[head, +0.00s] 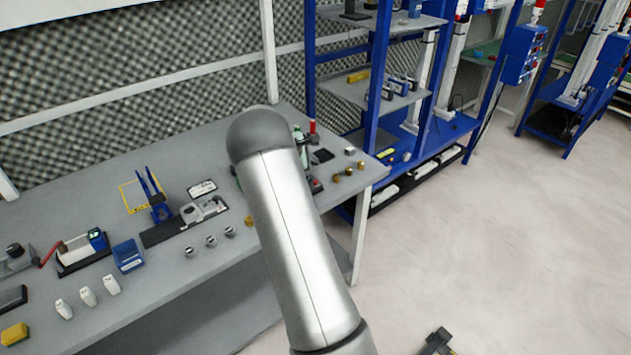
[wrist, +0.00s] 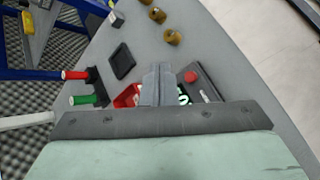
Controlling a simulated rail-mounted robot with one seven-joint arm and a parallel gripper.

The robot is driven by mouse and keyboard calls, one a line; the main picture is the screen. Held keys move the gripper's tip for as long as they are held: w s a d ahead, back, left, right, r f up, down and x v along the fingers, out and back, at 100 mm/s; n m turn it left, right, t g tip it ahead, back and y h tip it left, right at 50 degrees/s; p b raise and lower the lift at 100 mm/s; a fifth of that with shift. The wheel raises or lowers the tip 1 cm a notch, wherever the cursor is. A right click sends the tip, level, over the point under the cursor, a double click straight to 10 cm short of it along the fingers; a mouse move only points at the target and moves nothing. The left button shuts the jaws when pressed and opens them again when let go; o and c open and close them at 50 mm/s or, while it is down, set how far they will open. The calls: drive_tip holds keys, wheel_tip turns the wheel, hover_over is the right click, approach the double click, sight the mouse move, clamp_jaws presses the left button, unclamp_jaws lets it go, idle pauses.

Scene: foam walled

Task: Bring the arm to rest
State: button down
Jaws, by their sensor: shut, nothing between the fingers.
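My gripper (wrist: 158,72) shows in the wrist view, its fingers together and empty. It hangs over the grey workbench (wrist: 215,48), in front of a red tray (wrist: 125,97) and a dark box with a red button (wrist: 192,77). How high it is above the bench I cannot tell. In the head view my silver arm crosses the middle of the picture and hides the gripper. The bench (head: 100,172) runs along the foam wall there.
A blue two-pronged stand (head: 157,205), a blue box (head: 128,255) and small metal parts stand on the bench. Red (wrist: 75,75) and green (wrist: 82,100) handles rise close to the gripper. A blue shelf rack (head: 378,70) stands behind. Open floor (head: 510,240) lies right.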

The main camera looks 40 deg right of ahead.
idle(0.4)
drive_tip(key=s+a+r+m+y, duration=0.2)
drive_tip(key=s+a+r+m, duration=0.15)
drive_tip(key=s+a, duration=0.55)
drive_tip(key=s+a+r+m+y, duration=0.2)
drive_tip(key=s+a+r+y, duration=0.15)
drive_tip(key=s+a, duration=0.55)
drive_tip(key=s+a+r+m+y, duration=0.25)
drive_tip(key=s+a+r, duration=0.3)
drive_tip(key=a, duration=0.65)
drive_tip(key=s+a+f+m+y, duration=0.1)
drive_tip(key=s+a, duration=0.3)
drive_tip(key=s, duration=0.2)
drive_tip(key=s+a+f+m, duration=0.1)
drive_tip(key=s+a, duration=0.2)
drive_tip(key=s, duration=0.4)
wheel_tip(320, 180, down, 10)
drive_tip(key=a+b, duration=0.1)
drive_tip(key=b, duration=0.8)
drive_tip(key=shift+a+f+g, duration=0.2)
drive_tip(key=shift+g, duration=0.2)
